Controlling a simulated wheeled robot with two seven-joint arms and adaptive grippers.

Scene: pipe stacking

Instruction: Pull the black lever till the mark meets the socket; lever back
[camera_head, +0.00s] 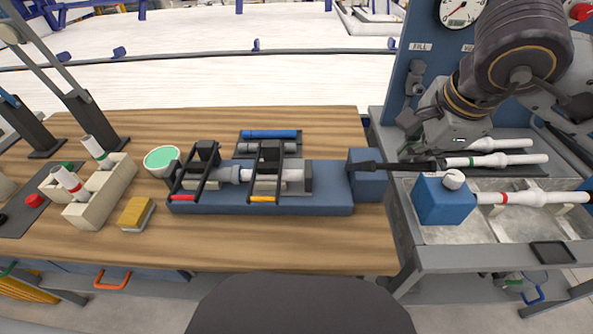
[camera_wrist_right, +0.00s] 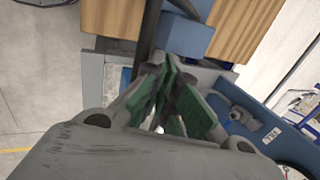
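The black lever (camera_head: 392,166) runs right from the blue block (camera_head: 367,180) at the right end of the blue fixture (camera_head: 335,201). A grey-blue socket (camera_head: 234,174) and a white pipe (camera_head: 292,175) lie in line in the fixture, partly under its clamp bars. I cannot make out the mark or any gap at the socket. My right gripper (camera_wrist_right: 165,105) is at the lever's outer end. In the right wrist view its green-padded fingers lean together, beside the dark lever (camera_wrist_right: 149,38). Whether they hold it is hidden. My left gripper is not in view.
A yellow sponge (camera_head: 136,213), a green-filled dish (camera_head: 163,158) and a cream pipe rack (camera_head: 88,205) stand at the left. The front of the wooden table (camera_head: 250,245) is clear.

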